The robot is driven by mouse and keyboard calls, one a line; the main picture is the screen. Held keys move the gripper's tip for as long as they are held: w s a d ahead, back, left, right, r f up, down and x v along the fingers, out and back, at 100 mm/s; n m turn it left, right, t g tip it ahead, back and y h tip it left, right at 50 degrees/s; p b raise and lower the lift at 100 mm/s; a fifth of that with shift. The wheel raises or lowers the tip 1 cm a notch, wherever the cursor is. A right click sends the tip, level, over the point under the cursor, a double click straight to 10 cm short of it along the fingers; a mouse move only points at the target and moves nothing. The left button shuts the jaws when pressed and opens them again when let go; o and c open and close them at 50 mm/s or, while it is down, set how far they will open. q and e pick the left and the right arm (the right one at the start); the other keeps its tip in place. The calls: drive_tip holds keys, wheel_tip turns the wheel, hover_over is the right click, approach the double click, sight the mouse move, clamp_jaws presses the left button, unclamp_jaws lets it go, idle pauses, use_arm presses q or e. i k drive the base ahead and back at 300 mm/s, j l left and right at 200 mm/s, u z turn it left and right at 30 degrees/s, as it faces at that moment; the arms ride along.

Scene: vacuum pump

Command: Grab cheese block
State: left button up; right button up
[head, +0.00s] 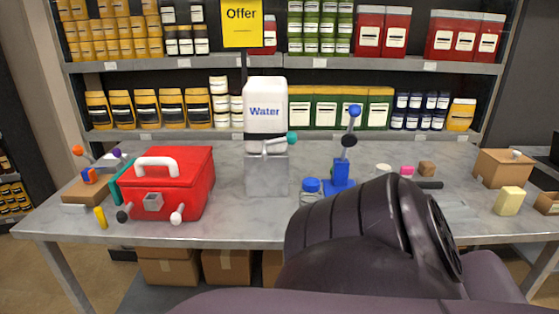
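A pale yellow block (509,201), which looks like the cheese block, stands upright on the grey table (250,230) near its right end, close to the front. It is in plain view and nothing touches it from above. A large dark arm link of mine fills the lower middle and right of the head view and covers part of the table's front edge. Neither of my grippers shows in this view, so I cannot tell how far either is from the block.
A cardboard box (503,168) stands behind the block, and a smaller one (547,203) is at its right. A short black bar (429,184) lies to its left. A red box (166,183), a water container (265,112) and a blue stand (341,175) occupy the left and middle.

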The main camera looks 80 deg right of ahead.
sight(509, 200)
drive_tip(key=z, duration=4)
drive_tip(key=u, duration=0.5)
drive_tip(key=l+u, duration=0.15)
drive_tip(key=u, duration=0.35)
drive_tip(key=l+u, duration=0.15)
drive_tip(key=u, duration=0.35)
drive_tip(key=l+u, duration=0.4)
drive_tip(key=k+l+u, duration=0.1)
drive_tip(key=l+u, duration=0.25)
drive_tip(key=k+l+u, duration=0.25)
drive_tip(key=l, duration=0.15)
drive_tip(key=k+l+u, duration=0.1)
drive_tip(key=l+u, duration=0.15)
drive_tip(key=l, duration=0.15)
drive_tip(key=k+l+u, duration=0.1)
drive_tip(key=k+l, duration=0.15)
drive_tip(key=k+l+u, duration=0.1)
drive_tip(key=k+l, duration=0.15)
drive_tip(key=l, duration=0.2)
